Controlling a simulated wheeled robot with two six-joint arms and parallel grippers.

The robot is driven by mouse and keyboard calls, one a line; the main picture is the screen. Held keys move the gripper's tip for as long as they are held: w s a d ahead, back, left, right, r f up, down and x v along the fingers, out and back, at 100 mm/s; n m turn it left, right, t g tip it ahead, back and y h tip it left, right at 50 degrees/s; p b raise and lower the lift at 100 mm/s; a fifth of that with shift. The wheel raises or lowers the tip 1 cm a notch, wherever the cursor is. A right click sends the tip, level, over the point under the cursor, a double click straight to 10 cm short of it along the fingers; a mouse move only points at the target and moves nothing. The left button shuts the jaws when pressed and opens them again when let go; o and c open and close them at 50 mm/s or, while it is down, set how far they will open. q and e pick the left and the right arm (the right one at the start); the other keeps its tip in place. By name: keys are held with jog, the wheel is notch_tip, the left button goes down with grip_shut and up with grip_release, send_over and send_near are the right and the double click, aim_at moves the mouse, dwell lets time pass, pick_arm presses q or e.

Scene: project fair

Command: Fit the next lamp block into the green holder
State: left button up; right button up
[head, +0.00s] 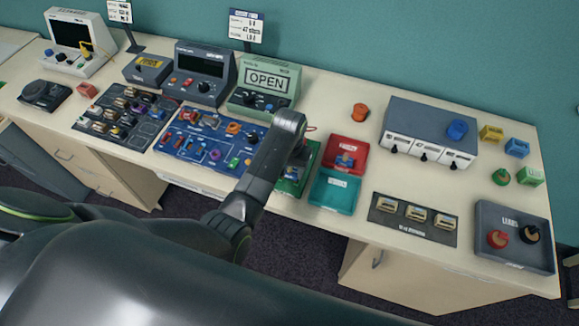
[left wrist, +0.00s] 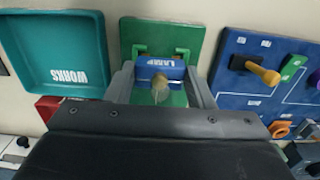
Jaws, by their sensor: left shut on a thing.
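The green holder (head: 290,187) lies on the table between the blue circuit board and the red and teal trays. In the left wrist view the holder (left wrist: 160,32) shows its flat board and raised green rails. My left gripper (left wrist: 160,82) is shut on a blue lamp block (left wrist: 172,72) with a white "LAMP" label and a pale bulb. The block is over the holder, close to the rails. I cannot tell whether it is seated or just above. My right gripper is not in view.
The teal "WORKS" tray (left wrist: 55,48) is empty beside the holder. The red tray (head: 346,156) holds a small item. The blue circuit board (head: 205,150) with parts is close on the other side. A grey tray (head: 515,250) stands at the right.

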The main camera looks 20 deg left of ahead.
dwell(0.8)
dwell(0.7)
pick_arm(q)
jog(key=shift+f, duration=0.7)
dwell(0.7)
jog(key=o, duration=1)
jog(key=shift+o, duration=0.5)
jog(key=o, duration=0.4)
jog(key=shift+o, duration=0.2)
